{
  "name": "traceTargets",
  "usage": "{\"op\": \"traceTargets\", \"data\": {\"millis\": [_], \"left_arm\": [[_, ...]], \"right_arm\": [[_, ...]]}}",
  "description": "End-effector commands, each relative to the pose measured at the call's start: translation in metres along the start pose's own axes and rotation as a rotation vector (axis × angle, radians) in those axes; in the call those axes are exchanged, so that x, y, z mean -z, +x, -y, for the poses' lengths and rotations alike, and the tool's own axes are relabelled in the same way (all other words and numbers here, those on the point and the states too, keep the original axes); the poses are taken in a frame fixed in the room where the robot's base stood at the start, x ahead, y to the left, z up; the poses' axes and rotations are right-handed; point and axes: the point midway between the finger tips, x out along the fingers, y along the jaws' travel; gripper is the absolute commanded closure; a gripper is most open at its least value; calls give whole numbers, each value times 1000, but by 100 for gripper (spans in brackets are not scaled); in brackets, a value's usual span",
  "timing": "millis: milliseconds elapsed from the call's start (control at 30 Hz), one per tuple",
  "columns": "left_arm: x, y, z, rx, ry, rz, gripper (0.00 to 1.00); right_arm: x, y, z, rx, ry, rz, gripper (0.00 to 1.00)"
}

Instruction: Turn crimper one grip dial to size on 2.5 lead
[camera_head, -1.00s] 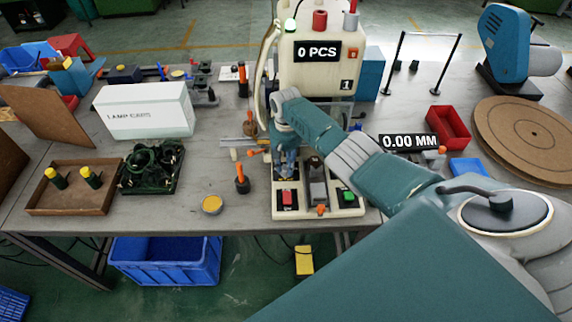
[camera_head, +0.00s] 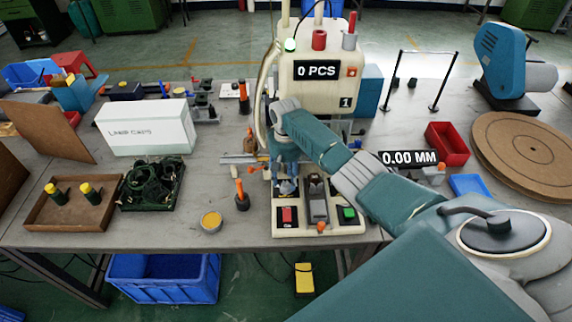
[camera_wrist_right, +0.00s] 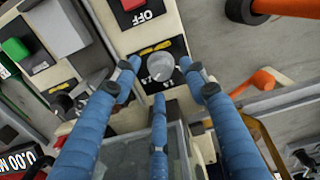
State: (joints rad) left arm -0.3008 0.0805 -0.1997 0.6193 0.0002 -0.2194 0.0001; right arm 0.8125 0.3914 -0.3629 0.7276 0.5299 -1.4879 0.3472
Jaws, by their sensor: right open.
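The crimping machine (camera_head: 314,105), cream with a "0 PCS" display, stands at the middle of the table. In the right wrist view its round grey dial (camera_wrist_right: 160,66) sits on a black plate with small white numbers. The setting is too small to read surely. My right gripper (camera_wrist_right: 160,79) is open, its blue fingers spread around the dial, with gaps visible beside it. In the head view this gripper (camera_head: 286,184) is low at the machine's left front, and the dial is hidden. I cannot make out a lead marked 2.5. My left gripper is not in view.
A red OFF button (camera_wrist_right: 131,3) and a green button (camera_wrist_right: 15,49) are close to the fingers. An orange-handled tool (camera_head: 241,194) stands left of the machine. A yellow-topped tin (camera_head: 211,221) lies near the front edge. A red bin (camera_head: 446,143) is right.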

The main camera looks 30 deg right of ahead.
Motion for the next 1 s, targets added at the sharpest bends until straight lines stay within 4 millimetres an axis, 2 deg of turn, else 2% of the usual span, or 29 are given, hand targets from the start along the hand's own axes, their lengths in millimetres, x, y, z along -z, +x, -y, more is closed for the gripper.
{"op": "traceTargets", "data": {"millis": [200, 400, 600, 1000], "left_arm": [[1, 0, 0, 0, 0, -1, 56], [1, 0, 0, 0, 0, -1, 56], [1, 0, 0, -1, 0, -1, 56], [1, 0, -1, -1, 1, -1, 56]], "right_arm": [[0, -50, 0, 1, 0, -2, 56], [-1, -81, 0, 0, 0, 1, 56], [-2, -92, 0, -1, 1, 4, 56], [-2, -92, 0, -1, 1, 4, 56]]}}
